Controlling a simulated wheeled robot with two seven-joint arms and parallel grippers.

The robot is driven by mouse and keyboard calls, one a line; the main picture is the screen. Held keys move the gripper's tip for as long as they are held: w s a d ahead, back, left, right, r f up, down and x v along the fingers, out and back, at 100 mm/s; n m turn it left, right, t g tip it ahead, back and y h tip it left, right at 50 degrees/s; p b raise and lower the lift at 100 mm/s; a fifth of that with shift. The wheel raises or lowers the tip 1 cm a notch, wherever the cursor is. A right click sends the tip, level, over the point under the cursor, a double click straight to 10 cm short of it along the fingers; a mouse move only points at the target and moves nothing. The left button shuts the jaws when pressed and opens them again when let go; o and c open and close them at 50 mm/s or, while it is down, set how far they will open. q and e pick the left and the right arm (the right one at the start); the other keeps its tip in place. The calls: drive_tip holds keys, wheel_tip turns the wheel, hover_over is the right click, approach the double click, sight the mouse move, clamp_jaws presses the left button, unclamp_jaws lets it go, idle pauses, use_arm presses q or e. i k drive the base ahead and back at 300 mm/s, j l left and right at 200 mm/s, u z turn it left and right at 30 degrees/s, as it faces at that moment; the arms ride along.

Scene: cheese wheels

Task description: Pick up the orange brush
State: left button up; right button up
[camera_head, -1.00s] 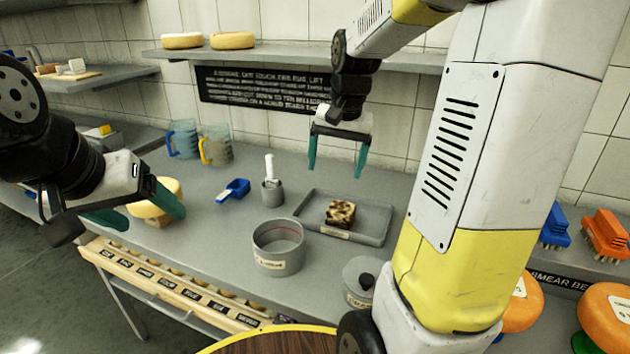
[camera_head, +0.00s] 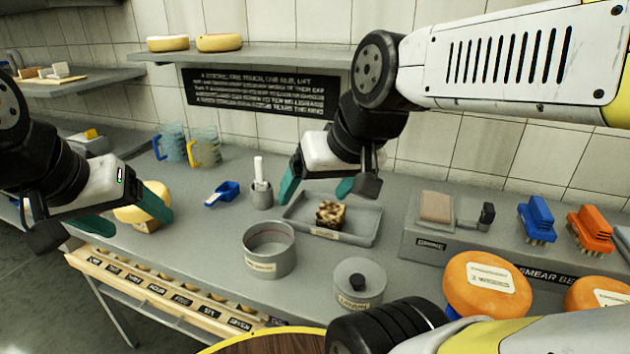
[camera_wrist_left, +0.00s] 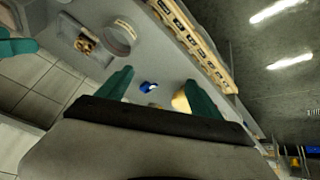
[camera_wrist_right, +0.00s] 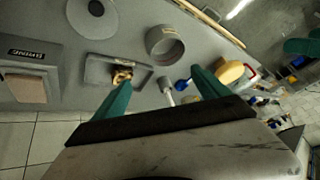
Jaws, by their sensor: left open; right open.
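The orange brush (camera_head: 592,228) stands bristles down on the raised grey ledge at the far right of the head view, just right of a blue brush (camera_head: 537,220). I cannot make it out in either wrist view. My right gripper (camera_head: 318,188) is open and empty above the back of the counter, over the grey tray and well left of the orange brush. Its teal fingers also show in the right wrist view (camera_wrist_right: 160,92). My left gripper (camera_head: 132,215) is open at the left, in front of a small yellow cheese wheel (camera_head: 157,195), and appears to hold nothing.
Orange cheese wheels (camera_head: 486,290) sit in front of the brushes. A shelf (camera_head: 300,57) runs along the wall behind.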

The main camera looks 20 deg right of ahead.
sight(589, 231)
drive_tip(key=z, duration=2.5)
drive_tip(key=u, duration=2.7)
drive_tip(key=z, duration=2.55)
